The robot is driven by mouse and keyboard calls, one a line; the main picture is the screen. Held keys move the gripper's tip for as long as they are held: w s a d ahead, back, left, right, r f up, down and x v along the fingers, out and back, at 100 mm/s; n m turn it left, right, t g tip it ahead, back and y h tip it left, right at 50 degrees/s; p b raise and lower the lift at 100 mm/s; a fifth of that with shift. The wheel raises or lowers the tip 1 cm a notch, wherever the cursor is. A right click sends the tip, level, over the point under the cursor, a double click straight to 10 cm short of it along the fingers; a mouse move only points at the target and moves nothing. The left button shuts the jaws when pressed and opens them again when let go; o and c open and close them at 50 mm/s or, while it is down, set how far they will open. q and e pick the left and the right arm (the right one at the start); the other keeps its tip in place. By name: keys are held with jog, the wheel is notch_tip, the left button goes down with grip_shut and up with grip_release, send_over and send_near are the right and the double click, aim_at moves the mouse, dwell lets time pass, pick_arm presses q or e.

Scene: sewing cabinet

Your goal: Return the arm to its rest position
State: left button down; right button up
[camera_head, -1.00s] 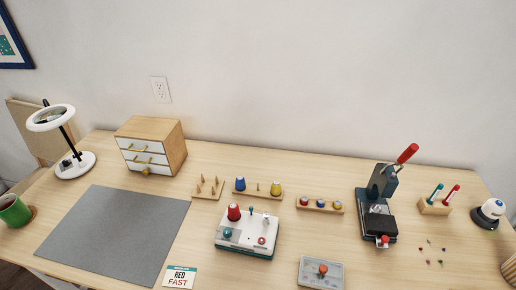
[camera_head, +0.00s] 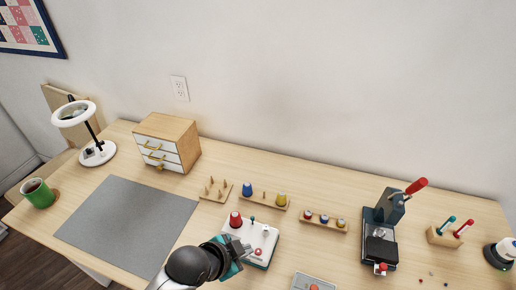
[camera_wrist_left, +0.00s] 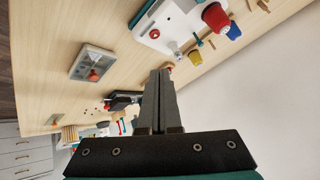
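My left arm comes in at the bottom of the head view. Its gripper (camera_head: 243,249) is over the front of the white machine (camera_head: 262,238) with a red spool on top, and hides part of it. In the left wrist view the two dark fingers (camera_wrist_left: 161,75) lie side by side, shut, with nothing seen between them. I cannot tell how high the gripper is above the machine. My right gripper is in neither view.
A grey mat (camera_head: 130,222), a drawer cabinet (camera_head: 180,135) and a lamp (camera_head: 99,152) stand left. Spool racks (camera_head: 265,201) are behind the machine. A press (camera_head: 380,248) with a red handle and a tool holder (camera_head: 444,238) stand right.

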pick_arm(q)
jog(key=w+d+m+h, duration=0.1)
jog(key=w+d+m, duration=0.1)
jog(key=w+m, duration=0.3)
jog(key=shift+t, duration=0.3)
notch_tip(320, 180, down, 8)
jog(key=b, duration=0.8)
jog(key=shift+s+d+r, duration=0.1)
jog(key=shift+s+r, duration=0.05)
jog(key=shift+r, duration=0.1)
jog(key=shift+f, duration=0.5)
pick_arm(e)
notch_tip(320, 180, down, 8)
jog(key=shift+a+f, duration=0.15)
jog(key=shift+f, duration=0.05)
pick_arm(q)
jog(key=shift+f+b, duration=0.15)
jog(key=shift+b, duration=0.15)
jog(key=shift+f, duration=0.3)
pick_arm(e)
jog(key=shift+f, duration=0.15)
